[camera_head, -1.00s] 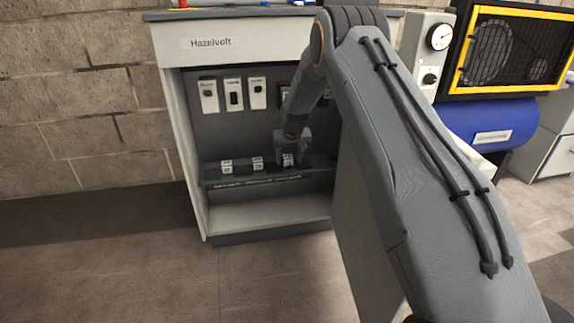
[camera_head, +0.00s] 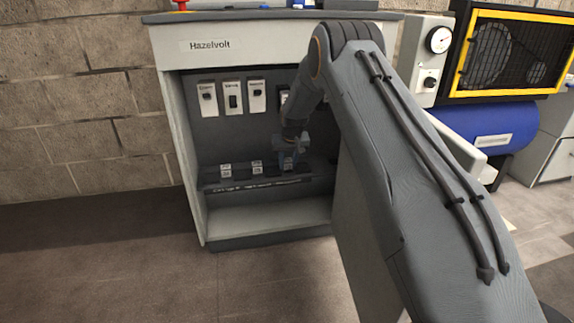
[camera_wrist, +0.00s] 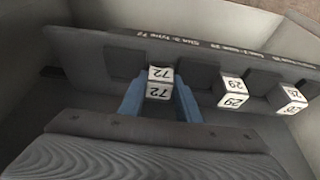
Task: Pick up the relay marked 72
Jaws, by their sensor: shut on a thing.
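The relay marked 72 (camera_wrist: 158,82) is a small block with white labelled faces, seen between my gripper's two blue fingers in the wrist view. My gripper (camera_wrist: 160,104) is shut on it, one finger on each side. In the head view, my gripper (camera_head: 290,158) is at the right end of the relay row, low inside the cabinet, and mostly hides this relay. I cannot tell whether the relay is seated or slightly raised. A relay marked 29 (camera_wrist: 232,92) and another that seems to read 28 (camera_wrist: 291,97) stand beside it on the dark rail (camera_wrist: 95,62).
The Hazelvolt cabinet (camera_head: 176,130) encloses the rail, with side walls close around my arm. Several switch units (camera_head: 233,96) hang on its back panel above the rail. The lower shelf (camera_head: 265,215) is bare. A gauge box (camera_head: 428,60) and a blue cylinder (camera_head: 480,125) stand to the right.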

